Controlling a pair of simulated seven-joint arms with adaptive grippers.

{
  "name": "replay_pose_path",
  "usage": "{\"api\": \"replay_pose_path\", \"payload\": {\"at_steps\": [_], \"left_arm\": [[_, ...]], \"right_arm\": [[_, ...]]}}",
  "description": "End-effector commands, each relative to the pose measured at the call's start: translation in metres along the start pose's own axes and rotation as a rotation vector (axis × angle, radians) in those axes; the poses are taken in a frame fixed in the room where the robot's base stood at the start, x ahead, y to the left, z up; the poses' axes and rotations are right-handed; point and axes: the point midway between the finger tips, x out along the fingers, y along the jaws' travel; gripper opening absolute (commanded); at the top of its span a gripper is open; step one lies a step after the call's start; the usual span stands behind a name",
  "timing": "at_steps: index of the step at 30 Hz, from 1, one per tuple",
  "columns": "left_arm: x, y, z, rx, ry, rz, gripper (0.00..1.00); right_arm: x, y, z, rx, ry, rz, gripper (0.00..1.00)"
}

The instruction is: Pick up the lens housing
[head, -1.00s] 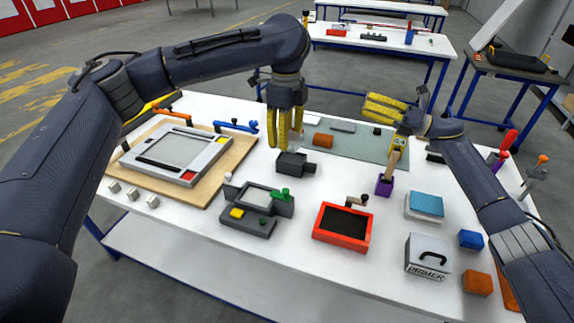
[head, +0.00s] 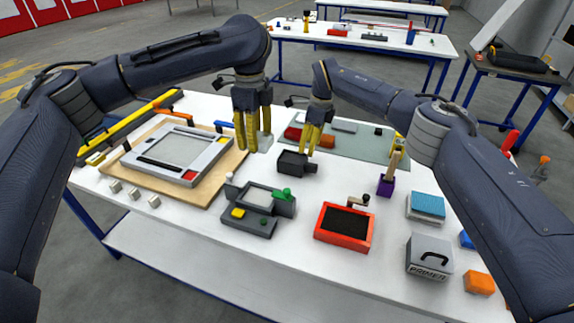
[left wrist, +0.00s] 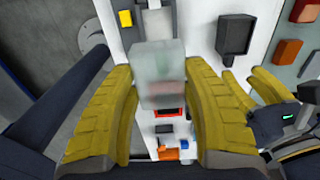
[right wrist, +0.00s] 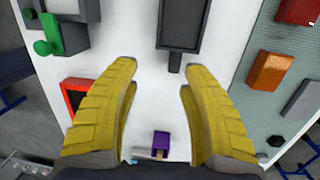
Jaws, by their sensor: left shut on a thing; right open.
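A dark grey open-topped box with a short stub, seemingly the lens housing (head: 291,162), rests on the white table. It also shows at the top of the right wrist view (right wrist: 181,24) and in the left wrist view (left wrist: 236,33). My right gripper (head: 309,148) is open and empty, pointing down close to the box's stub side. My left gripper (head: 249,146) is shut on a translucent pale block (left wrist: 161,76) and holds it above the table, left of the box. The block is partly hidden by the fingers in the head view.
A grey-green mat (head: 362,145) with orange and red blocks lies behind the box. A grey fixture with a green knob (head: 250,221), a red tray (head: 331,240) and a purple-based brush (head: 386,186) stand nearer. A framed panel (head: 207,139) lies on a wooden board at left.

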Motion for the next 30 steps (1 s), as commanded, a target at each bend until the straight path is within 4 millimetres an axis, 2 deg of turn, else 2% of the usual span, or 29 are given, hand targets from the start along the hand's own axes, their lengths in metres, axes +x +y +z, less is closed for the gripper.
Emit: {"api": "replay_pose_path", "payload": {"at_steps": [4,8,19,30], "left_arm": [[0.000,0.000,0.000,0.000,0.000,-0.001,0.14],[0.000,0.000,0.000,0.000,0.000,-0.001,0.14],[0.000,0.000,0.000,0.000,0.000,-0.001,0.14],[0.000,0.000,0.000,0.000,0.000,-0.001,0.14]], "right_arm": [[-0.011,-0.012,-0.010,-0.001,0.089,-0.066,0.45],[-0.009,-0.017,-0.016,0.000,0.125,-0.090,0.45],[0.039,-0.022,-0.023,0.000,0.133,-0.095,0.45],[0.060,-0.025,-0.027,0.000,0.132,-0.095,0.45]]}}
